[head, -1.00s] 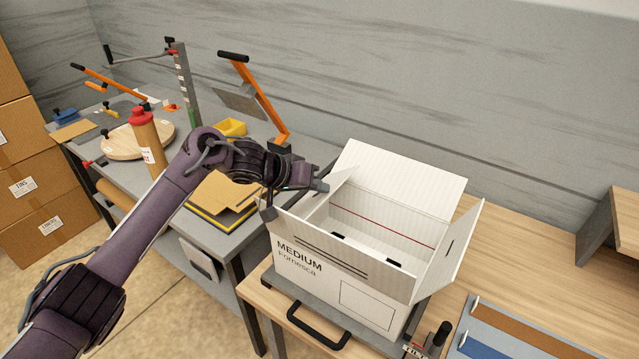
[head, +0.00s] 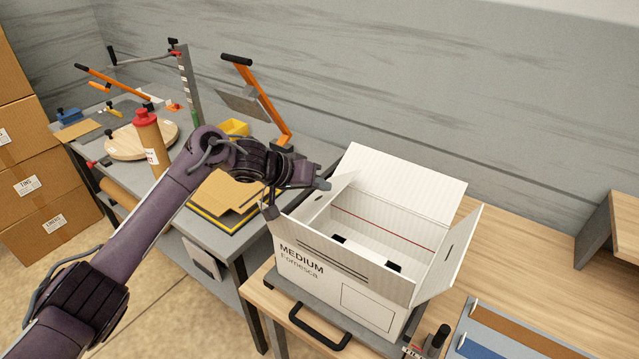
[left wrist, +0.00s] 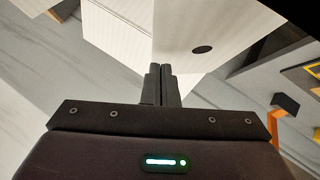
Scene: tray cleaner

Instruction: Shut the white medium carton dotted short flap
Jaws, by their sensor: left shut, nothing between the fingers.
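The white medium carton (head: 315,284) stands open on a wooden-topped table. Its left short flap (head: 334,197) stands up and leans outward; in the left wrist view this flap (left wrist: 225,25) bears a black oval dot. The right short flap (head: 452,250) leans outward with a dark slot mark. The back long flap (head: 405,182) is raised, and the front long flap (head: 350,262) stands up too. My left gripper (head: 325,184) is shut and empty, just outside the left flap near its upper edge. I cannot tell whether it touches. In the left wrist view, its fingertips (left wrist: 163,68) overlap the flap.
A grey workbench (head: 213,263) with cardboard sheets (head: 228,190), a red-capped bottle (head: 148,140) and an orange-handled lever press (head: 262,100) lies to the left. A black handle (head: 318,328) is in front of the carton. A blue-grey tray (head: 520,325) lies right. Free tabletop is behind it.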

